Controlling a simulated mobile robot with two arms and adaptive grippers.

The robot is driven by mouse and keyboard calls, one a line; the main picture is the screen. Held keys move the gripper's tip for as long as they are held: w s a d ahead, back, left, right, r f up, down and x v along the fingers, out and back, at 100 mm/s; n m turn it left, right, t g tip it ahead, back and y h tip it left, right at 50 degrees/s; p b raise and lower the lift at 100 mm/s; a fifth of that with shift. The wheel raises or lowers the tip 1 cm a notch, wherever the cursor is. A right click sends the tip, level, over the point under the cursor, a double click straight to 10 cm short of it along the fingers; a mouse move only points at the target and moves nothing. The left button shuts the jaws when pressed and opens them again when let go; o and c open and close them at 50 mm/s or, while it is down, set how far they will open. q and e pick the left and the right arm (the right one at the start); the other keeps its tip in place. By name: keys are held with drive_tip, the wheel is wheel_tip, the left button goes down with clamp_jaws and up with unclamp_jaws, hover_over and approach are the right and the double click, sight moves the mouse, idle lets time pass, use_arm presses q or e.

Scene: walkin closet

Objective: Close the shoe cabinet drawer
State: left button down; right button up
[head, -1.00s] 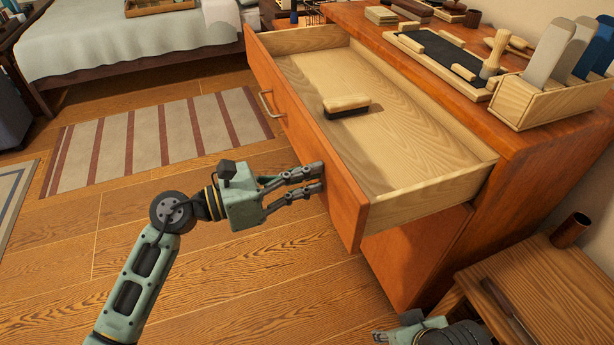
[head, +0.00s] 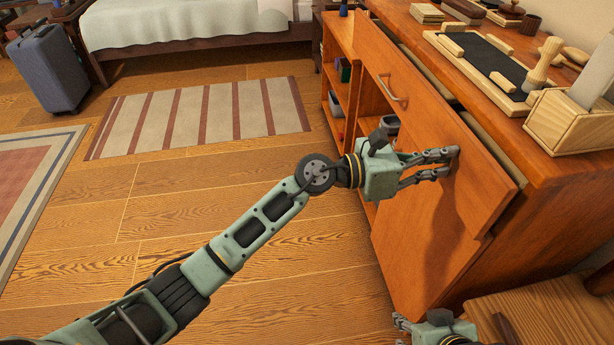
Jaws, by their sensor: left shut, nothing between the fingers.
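The shoe cabinet (head: 420,255) is orange-brown wood and stands at the right.
Open shelves (head: 340,95) lie beyond the drawer. A wooden stool or bench (head: 560,310) stands at the lower right.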

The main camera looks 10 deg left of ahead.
sight(451, 160)
use_arm(q)
drive_tip(key=x, duration=0.3)
drive_tip(key=shift+d, duration=0.15)
drive_tip(key=shift+r, duration=0.15)
use_arm(e)
drive_tip(key=w+t, duration=0.1)
drive_tip(key=w+a+r, duration=0.1)
drive_tip(key=w, duration=0.1)
drive_tip(key=shift+r+t+y, duration=0.15)
drive_tip(key=shift+t+y, duration=0.15)
drive_tip(key=shift+t, duration=0.1)
use_arm(q)
drive_tip(key=shift+w, duration=0.1)
use_arm(e)
drive_tip(key=shift+a, duration=0.1)
